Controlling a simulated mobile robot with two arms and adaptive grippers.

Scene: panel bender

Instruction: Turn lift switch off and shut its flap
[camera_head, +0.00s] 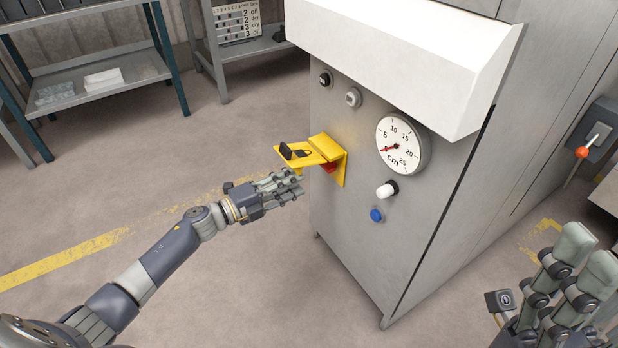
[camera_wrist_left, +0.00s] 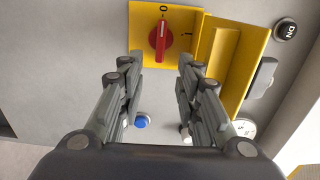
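The lift switch is a yellow box on the front of the grey machine, its back plate (camera_head: 342,172) upright. Its yellow flap (camera_head: 312,152) is open and sticks out, and it also shows in the left wrist view (camera_wrist_left: 213,62). The red knob (camera_wrist_left: 160,42) has its white mark toward the "0"; an "I" is printed to its right. My left gripper (camera_head: 299,182) is just below the flap. In the left wrist view it (camera_wrist_left: 160,64) is open, with the knob ahead between its fingertips, apparently untouched. My right gripper (camera_head: 588,262) is open and empty at lower right.
A round gauge (camera_head: 403,145), a white knob (camera_head: 386,190) and a blue button (camera_head: 376,215) are right of the switch. A white hood (camera_head: 400,60) juts out above. A lever box (camera_head: 596,135) stands at far right. The floor left of the machine is clear.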

